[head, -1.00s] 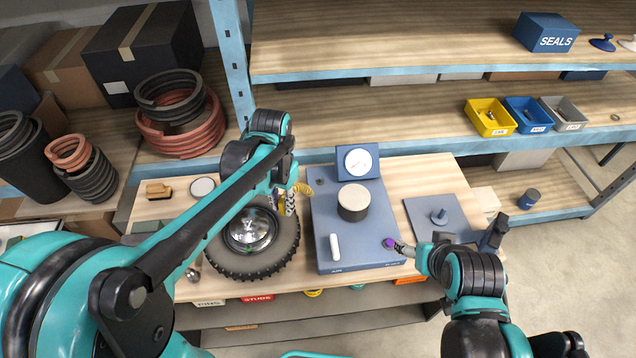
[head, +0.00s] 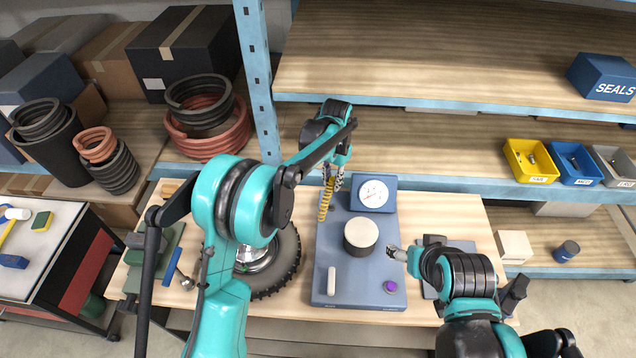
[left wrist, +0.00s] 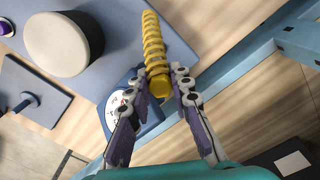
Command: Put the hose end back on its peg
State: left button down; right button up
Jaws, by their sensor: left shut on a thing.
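The hose end (left wrist: 155,62) is a yellow, ribbed tube. My left gripper (left wrist: 165,98) is shut on it, one finger on each side. In the head view my left gripper (head: 333,180) is over the back left of the blue console (head: 357,290), and the yellow hose (head: 325,204) hangs down from it. I cannot make out the peg for certain; the arm and hose cover part of the console's back left. My right gripper (head: 397,254) is by the console's right edge, behind the purple knob (head: 390,287). Its fingers are too small to judge.
The console carries a dial gauge (head: 373,194), a round beige-topped drum (head: 361,236) and a white handle (head: 331,281). A tyre (head: 285,268) lies left of it, partly behind my left arm. A blue shelf post (head: 258,90) and shelf edge stand behind.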

aim_at(331, 205)
pick_arm(q)
jog(key=shift+w+d+f, duration=0.1)
jog(key=shift+f, duration=0.05)
jog(key=shift+f+b, duration=0.5)
jog(key=shift+f, duration=0.2)
notch_tip(331, 205, down, 2)
jog(key=shift+f+b, duration=0.25)
jog(key=shift+b, duration=0.4)
jog(key=shift+f+b, duration=0.4)
jog(key=shift+f, duration=0.4)
jog(key=shift+f+b, duration=0.3)
jog(key=shift+b, duration=0.25)
jog(key=shift+f+b, duration=0.85)
jog(key=shift+f, duration=0.15)
jog(key=shift+f, duration=0.3)
jog(key=shift+f+b, duration=0.4)
jog(key=shift+b, duration=0.3)
dwell(0.4)
